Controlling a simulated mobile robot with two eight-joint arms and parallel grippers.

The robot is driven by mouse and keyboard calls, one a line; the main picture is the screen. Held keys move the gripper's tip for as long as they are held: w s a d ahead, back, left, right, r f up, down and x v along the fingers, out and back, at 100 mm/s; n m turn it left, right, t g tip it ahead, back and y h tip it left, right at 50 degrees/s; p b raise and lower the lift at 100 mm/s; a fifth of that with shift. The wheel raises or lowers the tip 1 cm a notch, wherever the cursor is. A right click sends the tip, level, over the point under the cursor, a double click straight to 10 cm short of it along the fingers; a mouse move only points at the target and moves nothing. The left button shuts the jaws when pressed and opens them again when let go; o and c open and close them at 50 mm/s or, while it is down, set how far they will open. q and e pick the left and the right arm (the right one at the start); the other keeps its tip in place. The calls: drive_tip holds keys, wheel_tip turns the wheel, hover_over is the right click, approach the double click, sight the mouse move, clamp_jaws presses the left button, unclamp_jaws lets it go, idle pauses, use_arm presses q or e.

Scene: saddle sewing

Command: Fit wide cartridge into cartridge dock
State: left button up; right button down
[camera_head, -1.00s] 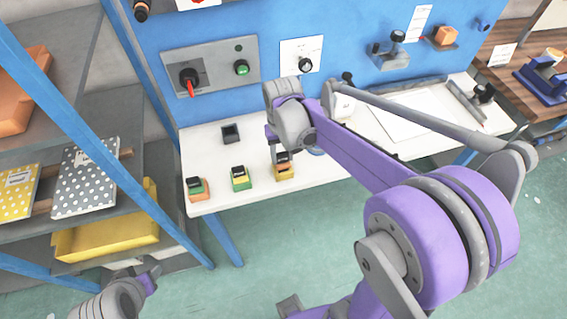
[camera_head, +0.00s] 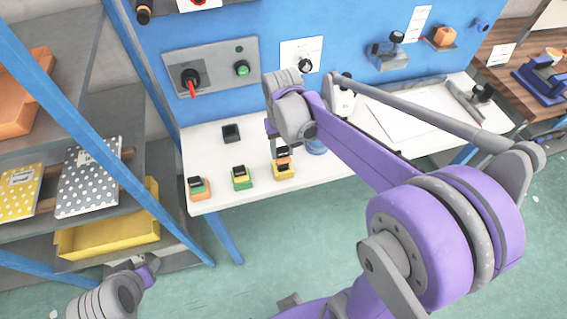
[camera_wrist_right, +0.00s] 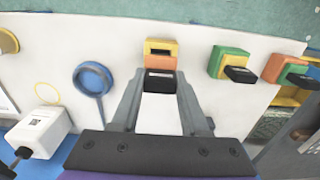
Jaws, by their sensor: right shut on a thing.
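My right gripper (camera_head: 274,140) is over the white bench, and its fingers (camera_wrist_right: 160,84) close on the black part of the rightmost orange-and-yellow block (camera_head: 284,171) in the head view. In the right wrist view this black, orange and yellow block (camera_wrist_right: 160,48) lies between and just beyond the fingertips. Whether it is clear of the bench is hard to tell. A small dark square piece (camera_head: 231,133), perhaps the dock, sits farther back on the bench. I cannot tell which block is the wide cartridge. Part of my left arm shows at lower left; its fingers are unclear.
Two similar black-topped blocks, a green one (camera_head: 241,178) and an orange-and-green one (camera_head: 200,188), stand to the left. A blue ring (camera_wrist_right: 92,80) and a white box (camera_wrist_right: 42,130) are beside the gripper. A blue panel (camera_head: 270,20) rises behind the bench.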

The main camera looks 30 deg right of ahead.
drive_tip(key=shift+r+p, duration=0.9)
drive_tip(key=shift+r, duration=1.15)
use_arm(q)
drive_tip(key=r, duration=0.1)
drive_tip(key=w+r, duration=0.1)
drive_tip(key=shift+w+r, duration=0.2)
drive_tip(key=shift+r, duration=0.15)
drive_tip(key=shift+s, duration=0.1)
